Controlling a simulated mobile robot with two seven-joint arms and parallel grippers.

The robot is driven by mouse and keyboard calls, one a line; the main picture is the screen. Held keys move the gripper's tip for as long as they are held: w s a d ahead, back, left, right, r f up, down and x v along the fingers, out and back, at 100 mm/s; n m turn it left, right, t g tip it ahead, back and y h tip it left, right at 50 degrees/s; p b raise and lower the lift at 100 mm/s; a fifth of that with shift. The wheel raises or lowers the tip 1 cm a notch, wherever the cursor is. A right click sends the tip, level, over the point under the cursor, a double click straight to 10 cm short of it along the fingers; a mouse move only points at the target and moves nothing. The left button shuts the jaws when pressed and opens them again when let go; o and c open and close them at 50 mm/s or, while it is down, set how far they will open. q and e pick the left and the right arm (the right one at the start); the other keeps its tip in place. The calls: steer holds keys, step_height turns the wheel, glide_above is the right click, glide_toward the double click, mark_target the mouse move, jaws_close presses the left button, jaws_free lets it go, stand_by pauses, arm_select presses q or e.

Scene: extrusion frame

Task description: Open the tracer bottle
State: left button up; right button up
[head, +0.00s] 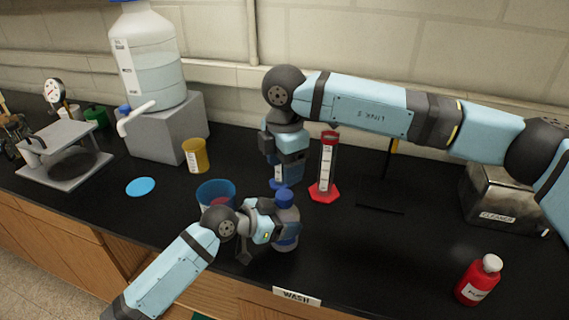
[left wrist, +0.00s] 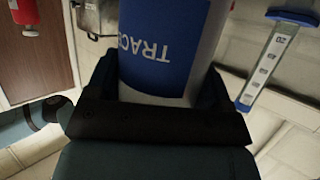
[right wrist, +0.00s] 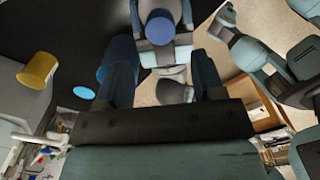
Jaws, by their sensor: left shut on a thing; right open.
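The tracer bottle (head: 287,239) is grey-white with a blue label and stands upright near the counter's front. Its blue cap (head: 284,197) is on top. My left gripper (head: 268,218) is shut around the bottle's body; the label reading TRAC (left wrist: 160,45) shows between the fingers in the left wrist view. My right gripper (head: 283,178) points down, open and empty, just behind and above the bottle. In the right wrist view, the cap (right wrist: 160,27) lies beyond the open fingertips, apart from them.
A red graduated cylinder (head: 327,165) stands right of my right gripper. A blue cup (head: 214,189) stands left of the bottle, a yellow cup (head: 196,155) farther back. A red bottle (head: 478,280) stands front right, a cleaner tank (head: 497,213) behind it. The counter between is mostly clear.

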mark_target(284, 194)
steer(key=shift+f, duration=0.55)
step_height(284, 194, down, 7)
steer(key=c, duration=0.9)
steer(key=shift+n, duration=1.5)
steer(key=shift+c, duration=0.3)
steer(key=o, duration=1)
